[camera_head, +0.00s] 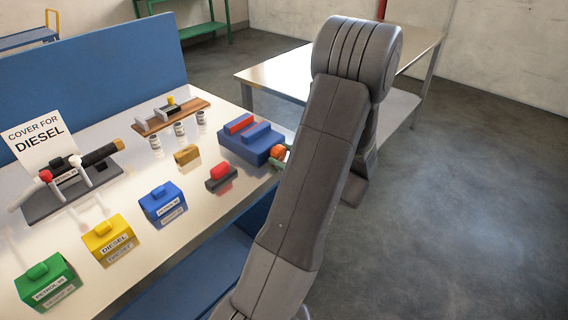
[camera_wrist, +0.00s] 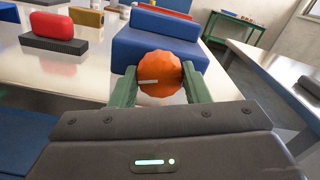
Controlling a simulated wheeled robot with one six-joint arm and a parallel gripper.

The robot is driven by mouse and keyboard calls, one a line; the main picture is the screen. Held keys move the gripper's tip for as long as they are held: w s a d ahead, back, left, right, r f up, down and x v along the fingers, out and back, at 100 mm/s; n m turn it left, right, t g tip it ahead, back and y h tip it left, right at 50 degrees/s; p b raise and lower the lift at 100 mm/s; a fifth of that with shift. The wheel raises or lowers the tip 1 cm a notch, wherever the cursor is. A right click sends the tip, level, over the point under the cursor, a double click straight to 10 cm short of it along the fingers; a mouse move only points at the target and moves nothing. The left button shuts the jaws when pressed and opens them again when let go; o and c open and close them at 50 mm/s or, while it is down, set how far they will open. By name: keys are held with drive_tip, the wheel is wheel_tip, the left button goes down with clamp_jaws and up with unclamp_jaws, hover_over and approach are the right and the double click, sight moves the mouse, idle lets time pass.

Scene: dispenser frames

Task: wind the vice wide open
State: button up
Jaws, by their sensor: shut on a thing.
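The vice (camera_head: 250,141) is a blue block with a blue jaw and a red piece on top, at the right end of the table. Its orange knob (camera_head: 278,152) faces right. In the wrist view the knob (camera_wrist: 160,74) sits between the green fingers of my gripper (camera_wrist: 160,86), in front of the blue vice body (camera_wrist: 152,45). My gripper is shut on the knob, with one finger on each side. A pale mark on the knob points left. In the head view my arm stands just right of the vice, and only a bit of green finger shows.
Green, yellow and blue labelled boxes (camera_head: 110,240) stand along the table's front. A grey block with a red top (camera_head: 221,178) and a tan block (camera_head: 187,155) lie left of the vice. Several small jars (camera_head: 179,131) stand behind. Open floor lies to the right.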

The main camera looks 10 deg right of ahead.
drive_tip(key=shift+n+b, duration=0.3)
drive_tip(key=shift+n, duration=0.2)
drive_tip(key=o, duration=1)
drive_tip(key=shift+c, duration=0.2)
drive_tip(key=shift+r+p, duration=0.1)
drive_tip(key=shift+p, duration=0.3)
